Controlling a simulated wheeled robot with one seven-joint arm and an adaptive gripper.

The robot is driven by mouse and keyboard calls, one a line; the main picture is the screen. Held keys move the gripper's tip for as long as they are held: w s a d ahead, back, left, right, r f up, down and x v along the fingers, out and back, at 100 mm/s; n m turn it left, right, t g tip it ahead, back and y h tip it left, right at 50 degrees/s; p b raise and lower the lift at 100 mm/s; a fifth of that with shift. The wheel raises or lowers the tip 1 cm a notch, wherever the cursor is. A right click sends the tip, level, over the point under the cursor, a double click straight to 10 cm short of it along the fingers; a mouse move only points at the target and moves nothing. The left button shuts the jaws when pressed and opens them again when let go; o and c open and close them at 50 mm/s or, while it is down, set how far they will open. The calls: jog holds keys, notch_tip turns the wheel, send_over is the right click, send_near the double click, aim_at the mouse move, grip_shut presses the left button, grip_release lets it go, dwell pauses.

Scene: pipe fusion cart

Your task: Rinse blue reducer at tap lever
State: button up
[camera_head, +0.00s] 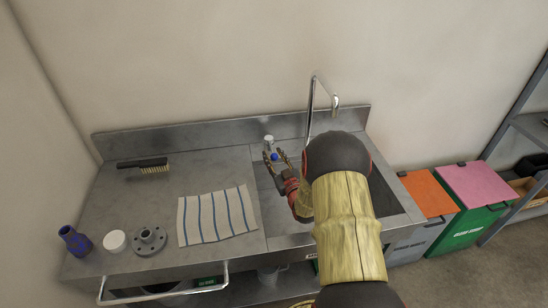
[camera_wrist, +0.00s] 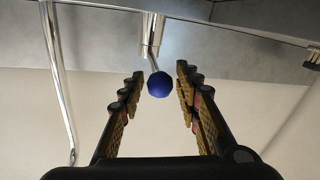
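The blue reducer (camera_head: 75,241), with dark bands, stands at the far left front of the steel counter, well away from my gripper. The tap lever shows as a blue ball knob (camera_head: 275,156) on a short stem from a chrome body (camera_head: 269,141) behind the sink. My gripper (camera_head: 278,158) is open at the lever. In the wrist view the blue knob (camera_wrist: 159,84) lies between the two spread fingertips of my gripper (camera_wrist: 160,83), with gaps on both sides. Whether the knob is level in depth with the tips is hard to tell. The tall spout (camera_head: 312,100) rises right of the lever.
A striped cloth (camera_head: 217,214), a grey flange (camera_head: 149,240), a white cap (camera_head: 115,241) and a brush (camera_head: 143,164) lie on the counter. The sink (camera_head: 387,200) is partly hidden by my arm. Orange-lidded (camera_head: 428,194) and pink-lidded (camera_head: 476,183) bins stand at right.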

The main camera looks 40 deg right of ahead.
grip_shut()
dwell(0.6)
